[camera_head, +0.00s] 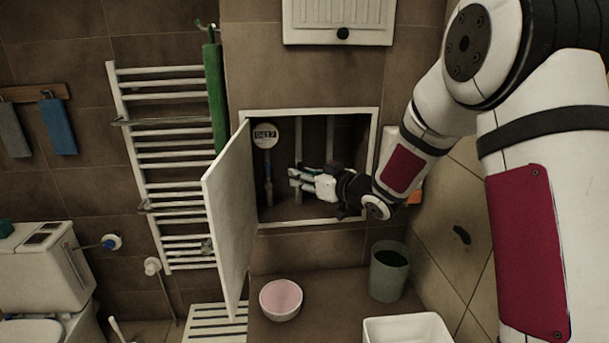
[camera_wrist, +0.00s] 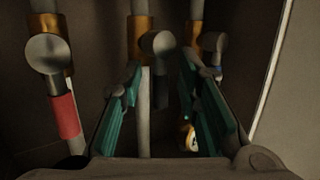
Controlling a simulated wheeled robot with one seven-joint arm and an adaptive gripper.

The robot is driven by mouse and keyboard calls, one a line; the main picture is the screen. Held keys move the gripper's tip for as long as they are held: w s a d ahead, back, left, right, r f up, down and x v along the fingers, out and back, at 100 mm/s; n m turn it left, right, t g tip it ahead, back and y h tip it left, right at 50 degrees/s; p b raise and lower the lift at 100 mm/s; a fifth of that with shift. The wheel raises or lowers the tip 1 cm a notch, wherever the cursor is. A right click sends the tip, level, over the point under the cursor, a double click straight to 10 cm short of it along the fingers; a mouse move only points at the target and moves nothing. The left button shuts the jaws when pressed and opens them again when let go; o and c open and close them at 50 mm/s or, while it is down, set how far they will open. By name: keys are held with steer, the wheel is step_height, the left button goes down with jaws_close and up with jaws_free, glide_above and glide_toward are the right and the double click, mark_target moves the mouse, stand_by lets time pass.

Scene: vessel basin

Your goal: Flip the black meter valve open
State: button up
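The black meter valve shows in the wrist view as a grey round knob on the brass fitting of the middle pipe, with a short black handle (camera_wrist: 161,90) hanging down from it. My gripper (camera_wrist: 161,66) is open, its two teal-padded fingers on either side of the black handle in this view. I see gaps beside the handle, and I cannot tell its exact depth between the fingers. In the head view my gripper (camera_head: 299,180) reaches into the open wall cabinet at the pipes. The black handle cannot be made out there.
A round meter (camera_head: 265,135) is at the cabinet's upper left. The cabinet door (camera_head: 232,215) stands open at left. A pink bowl (camera_head: 281,299) and bucket (camera_head: 389,272) stand below.

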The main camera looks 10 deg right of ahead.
steer(key=shift+r, duration=0.15)
steer(key=v, duration=1.2)
